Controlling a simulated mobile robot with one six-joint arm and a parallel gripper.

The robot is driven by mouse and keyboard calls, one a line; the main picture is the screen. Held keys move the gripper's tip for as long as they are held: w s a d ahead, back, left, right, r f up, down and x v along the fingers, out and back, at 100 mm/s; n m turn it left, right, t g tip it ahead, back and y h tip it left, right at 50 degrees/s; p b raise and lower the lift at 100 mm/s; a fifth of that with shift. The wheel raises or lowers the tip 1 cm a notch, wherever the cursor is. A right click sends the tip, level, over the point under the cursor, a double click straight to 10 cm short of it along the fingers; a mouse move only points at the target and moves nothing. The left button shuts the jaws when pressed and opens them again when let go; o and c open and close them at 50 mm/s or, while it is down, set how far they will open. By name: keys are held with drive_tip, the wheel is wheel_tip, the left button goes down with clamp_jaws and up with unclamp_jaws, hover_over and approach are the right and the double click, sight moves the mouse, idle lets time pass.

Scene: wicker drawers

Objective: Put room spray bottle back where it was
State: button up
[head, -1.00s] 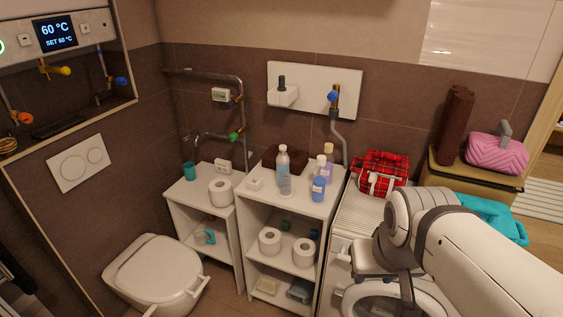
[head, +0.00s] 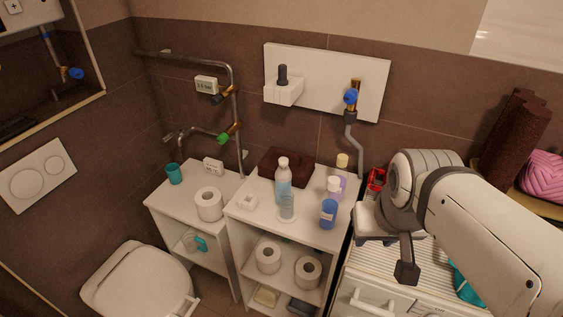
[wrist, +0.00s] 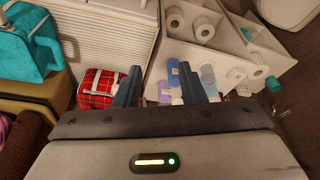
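I cannot tell which is the room spray bottle. In the wrist view the blue bottle (wrist: 173,70), purple bottle (wrist: 165,92) and clear bottle (wrist: 208,75) show between or beside the fingers. My gripper (wrist: 158,78) is open and empty, apart from the bottles. In the head view its dark fingertip (head: 406,271) hangs right of the shelf, over the washing machine.
A clear cup (head: 287,206) stands in front of the tall bottle. A brown box (head: 283,166) lies behind it. Toilet rolls (head: 209,205) sit left and on the lower shelf.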

drive_tip(key=shift+d, duration=0.15)
drive_tip(key=shift+o, duration=1.8)
drive_tip(key=w+f+t+b, duration=0.2)
drive_tip(key=w+f, duration=0.1)
drive_tip(key=w, duration=0.7)
drive_tip(key=shift+w+a+f+n+t, duration=0.35)
drive_tip(key=shift+a+n+t, duration=0.05)
drive_tip(key=shift+a, duration=0.05)
drive_tip(key=n+t+y+b, duration=0.4)
drive_tip(key=t+y+b, duration=0.1)
drive_tip(key=t+y, duration=0.15)
approach(284, 166)
drive_tip(key=shift+t+h, duration=0.25)
drive_tip(key=shift+h, duration=0.1)
drive_tip(key=x, duration=0.4)
drive_tip(key=f+x, duration=0.1)
drive_tip(key=x, duration=0.1)
drive_tip(key=shift+s+a, duration=0.2)
drive_tip(key=shift+s, duration=0.15)
drive_tip(key=shift+r+p+x, duration=0.15)
drive_tip(key=shift+p+x, duration=0.55)
drive_tip(key=shift+x, duration=1.2)
drive_tip(key=shift+r+p+x, duration=0.15)
drive_tip(key=shift+p+x, duration=0.55)
drive_tip(key=shift+x, duration=1.15)
